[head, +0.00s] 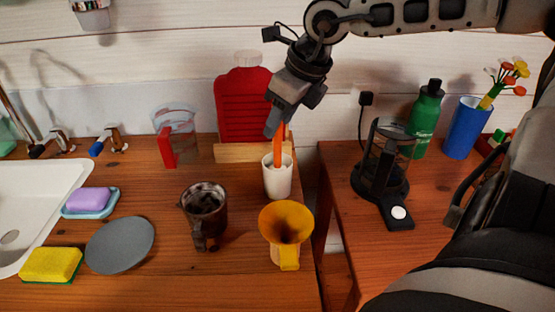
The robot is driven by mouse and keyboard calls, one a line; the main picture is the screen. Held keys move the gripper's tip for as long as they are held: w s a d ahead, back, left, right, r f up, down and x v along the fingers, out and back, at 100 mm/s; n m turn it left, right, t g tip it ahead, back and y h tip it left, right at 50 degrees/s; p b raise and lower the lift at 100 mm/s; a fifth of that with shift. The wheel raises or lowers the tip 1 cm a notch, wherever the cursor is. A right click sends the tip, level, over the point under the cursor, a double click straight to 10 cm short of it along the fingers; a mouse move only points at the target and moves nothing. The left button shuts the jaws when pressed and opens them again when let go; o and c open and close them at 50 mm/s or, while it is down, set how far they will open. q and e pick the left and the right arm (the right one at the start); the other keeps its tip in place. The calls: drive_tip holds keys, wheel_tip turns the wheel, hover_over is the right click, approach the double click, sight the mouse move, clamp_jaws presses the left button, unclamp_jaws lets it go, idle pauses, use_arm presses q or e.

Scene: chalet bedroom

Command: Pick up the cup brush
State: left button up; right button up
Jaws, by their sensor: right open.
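An orange handle (279,148), which looks like the cup brush, stands upright in a white cup (277,182) near the counter's right edge. The brush's lower end is hidden inside the cup. My right gripper (276,126) points down at the top of the handle. It is open, and its finger overlaps the handle's upper end in the picture. I cannot tell whether they touch. My left gripper is not in view.
A yellow funnel-shaped cup (286,222) and a dark metal mug (205,212) stand in front of the white cup. A red board (243,105) leans behind it. A black coffee maker (383,170) stands on the right-hand table, across a gap.

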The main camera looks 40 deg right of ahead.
drive_tip(key=shift+x, duration=1)
clamp_jaws()
drive_tip(key=shift+r, duration=0.1)
